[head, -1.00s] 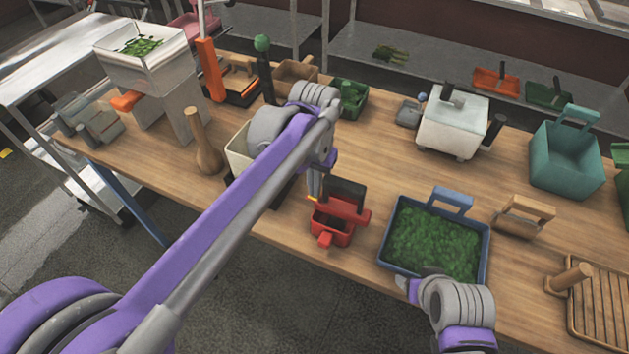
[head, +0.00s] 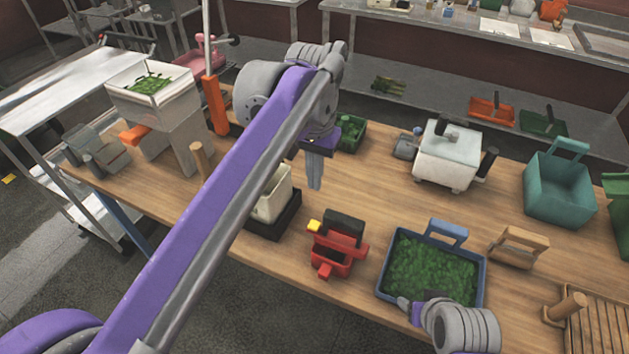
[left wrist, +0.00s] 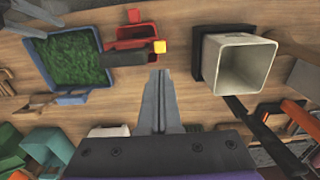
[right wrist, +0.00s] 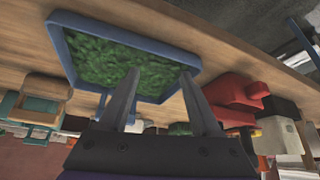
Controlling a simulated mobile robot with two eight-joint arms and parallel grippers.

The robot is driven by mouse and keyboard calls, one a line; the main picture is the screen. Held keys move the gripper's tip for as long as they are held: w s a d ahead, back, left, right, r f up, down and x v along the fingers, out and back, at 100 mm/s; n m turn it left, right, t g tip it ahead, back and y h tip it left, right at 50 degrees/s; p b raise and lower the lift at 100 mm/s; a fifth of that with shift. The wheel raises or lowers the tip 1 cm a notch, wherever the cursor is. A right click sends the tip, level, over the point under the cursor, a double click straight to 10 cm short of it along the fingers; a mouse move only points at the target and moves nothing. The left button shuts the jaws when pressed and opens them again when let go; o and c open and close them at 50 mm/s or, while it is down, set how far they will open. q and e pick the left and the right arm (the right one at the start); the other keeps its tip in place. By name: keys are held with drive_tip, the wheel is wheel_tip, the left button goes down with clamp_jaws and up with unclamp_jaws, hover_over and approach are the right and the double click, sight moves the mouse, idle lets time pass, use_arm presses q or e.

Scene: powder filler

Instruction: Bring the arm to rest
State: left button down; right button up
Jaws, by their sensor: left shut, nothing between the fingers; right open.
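My left gripper (head: 315,170) hangs above the middle of the table, pointing down, shut and empty. In the left wrist view its closed fingers (left wrist: 161,100) show over bare wood, between the red device and the cream container. My right gripper (head: 408,306) is at the front edge of the blue tray of green leaves. In the right wrist view its two fingers (right wrist: 157,103) stand apart, with the tray (right wrist: 185,58) beyond them and nothing held.
A red device (head: 335,255) with a black top and yellow knob stands left of the blue tray (head: 482,285). A cream container (head: 272,200) on a black base is partly behind my left arm. A white box (head: 445,158) and a teal bin (head: 558,190) stand further right.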

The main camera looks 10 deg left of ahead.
idle(0.3)
use_arm(q)
drive_tip(key=s+a+f+n+t, duration=0.1)
drive_tip(key=s+a+f+t, duration=0.2)
drive_tip(key=s+a+f, duration=0.3)
drive_tip(key=s+a+f+n+t, duration=0.2)
drive_tip(key=s+a+f, duration=0.4)
drive_tip(key=s+f, duration=0.3)
wheel_tip(320, 180, down, 3)
drive_tip(key=shift+s+a+f+n+t, duration=0.15)
drive_tip(key=shift+s+n+t, duration=0.15)
drive_tip(key=shift+t, duration=0.2)
